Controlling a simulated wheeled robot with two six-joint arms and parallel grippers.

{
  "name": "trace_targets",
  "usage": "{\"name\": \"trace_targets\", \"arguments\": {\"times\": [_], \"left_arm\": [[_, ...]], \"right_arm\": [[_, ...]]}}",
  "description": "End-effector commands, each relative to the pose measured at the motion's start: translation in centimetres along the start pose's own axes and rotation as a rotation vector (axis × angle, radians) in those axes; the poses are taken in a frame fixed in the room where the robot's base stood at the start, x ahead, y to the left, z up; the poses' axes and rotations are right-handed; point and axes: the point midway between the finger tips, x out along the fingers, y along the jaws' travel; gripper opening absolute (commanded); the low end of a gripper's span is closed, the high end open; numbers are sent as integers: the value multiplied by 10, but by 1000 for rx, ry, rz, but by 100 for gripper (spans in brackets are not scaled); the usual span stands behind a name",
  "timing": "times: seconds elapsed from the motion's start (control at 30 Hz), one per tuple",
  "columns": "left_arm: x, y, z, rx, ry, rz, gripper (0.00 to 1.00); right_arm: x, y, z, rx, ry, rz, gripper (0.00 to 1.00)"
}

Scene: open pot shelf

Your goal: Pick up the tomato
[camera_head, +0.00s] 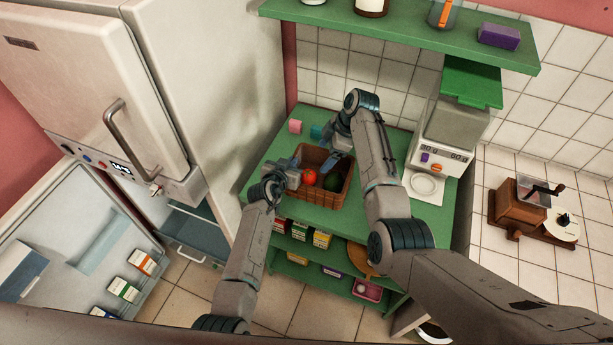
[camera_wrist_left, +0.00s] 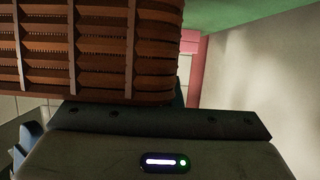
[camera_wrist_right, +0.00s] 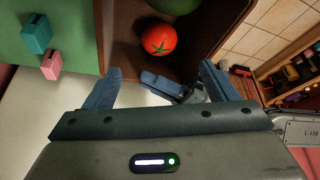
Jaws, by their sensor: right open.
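The red tomato (camera_head: 310,178) lies in a brown woven basket (camera_head: 322,204) on the green shelf top, next to a dark green fruit (camera_head: 331,181). In the right wrist view the tomato (camera_wrist_right: 159,39) shows its green stem, at the top middle beyond the fingers. My right gripper (camera_head: 333,152) is open and empty above the basket's back side. My left gripper (camera_head: 294,168) is at the basket's left edge. In the left wrist view the basket's woven wall (camera_wrist_left: 90,50) is very close and hides the left fingertips, so I cannot tell whether they hold it.
A white scale (camera_head: 437,150) stands right of my right arm. A green upper shelf (camera_head: 400,35) hangs above. The fridge (camera_head: 215,80) stands close on the left.

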Motion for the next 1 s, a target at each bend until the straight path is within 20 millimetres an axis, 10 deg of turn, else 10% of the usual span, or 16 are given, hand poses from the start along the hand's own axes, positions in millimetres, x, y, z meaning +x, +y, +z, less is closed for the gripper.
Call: {"name": "trace_targets", "arguments": {"times": [1.0], "left_arm": [[0,0,0,0,0,0,0]], "right_arm": [[109,1,-1,-3,-1,-4,79]]}}
